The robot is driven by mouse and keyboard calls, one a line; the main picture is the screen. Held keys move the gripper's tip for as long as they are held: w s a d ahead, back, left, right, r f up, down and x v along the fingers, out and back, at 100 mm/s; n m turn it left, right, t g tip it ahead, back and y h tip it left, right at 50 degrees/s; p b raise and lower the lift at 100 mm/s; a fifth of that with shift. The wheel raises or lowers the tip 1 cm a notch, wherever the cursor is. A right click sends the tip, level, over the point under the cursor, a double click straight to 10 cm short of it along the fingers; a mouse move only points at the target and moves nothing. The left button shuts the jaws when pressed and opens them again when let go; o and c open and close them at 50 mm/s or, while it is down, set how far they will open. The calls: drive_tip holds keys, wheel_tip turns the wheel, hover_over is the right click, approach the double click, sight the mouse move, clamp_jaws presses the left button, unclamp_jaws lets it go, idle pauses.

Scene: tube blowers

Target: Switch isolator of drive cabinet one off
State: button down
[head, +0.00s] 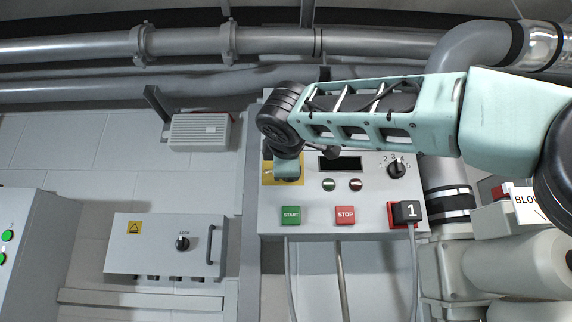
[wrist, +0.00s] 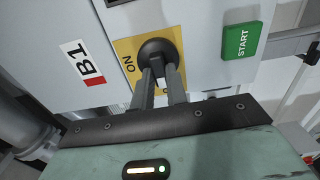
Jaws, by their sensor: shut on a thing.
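The drive cabinet (head: 372,218) is a light grey box with a black plug marked 1 at its lower right. Its isolator is a black rotary knob (wrist: 157,56) on a yellow plate (wrist: 128,47), with ON readable at the plate's left in the wrist view. In the head view the yellow plate (head: 268,172) shows at the cabinet's upper left, and my arm hides most of the knob. My gripper (wrist: 160,75) reaches the knob from the front, its two fingers shut on the knob's grip. A label B1 (wrist: 87,62) is beside the plate.
A green START button (head: 291,215) and a red STOP button (head: 345,215) sit below the isolator. A rotary selector (head: 396,169) is to the right. A grey box with a handle (head: 166,246) stands at left. Pipes (head: 180,42) run along the top.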

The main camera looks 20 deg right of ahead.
drive_tip(key=shift+a+f, duration=0.1)
drive_tip(key=c, duration=1.4)
unclamp_jaws()
drive_tip(key=b+v, duration=0.6)
drive_tip(key=v, duration=1.1)
drive_tip(key=shift+s, duration=0.2)
